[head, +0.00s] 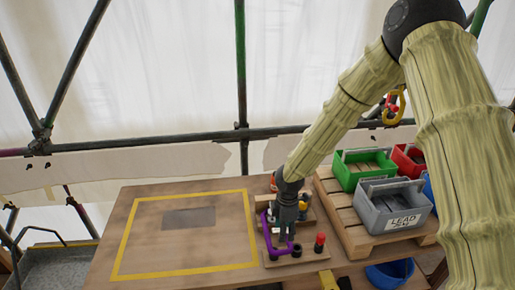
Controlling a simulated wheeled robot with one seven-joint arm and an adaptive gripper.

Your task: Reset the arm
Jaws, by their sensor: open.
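My gripper (280,240) is at the end of my bamboo-patterned arm, low over the right part of the wooden table (105,247). It points down among small items on a wooden holder board (312,256). A purple curved part (267,240) shows at the gripper; I cannot tell whether it belongs to the gripper or to an item there. The fingertips are small and partly hidden. I see no object clearly held. A red-topped peg (319,243) stands on the board just right of the gripper.
A yellow taped rectangle (122,240) with a grey patch (189,218) lies clear on the table's left. At right, a pallet (354,236) bears a green crate (362,181), a grey crate labelled LEAD (372,210) and a red crate (408,172).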

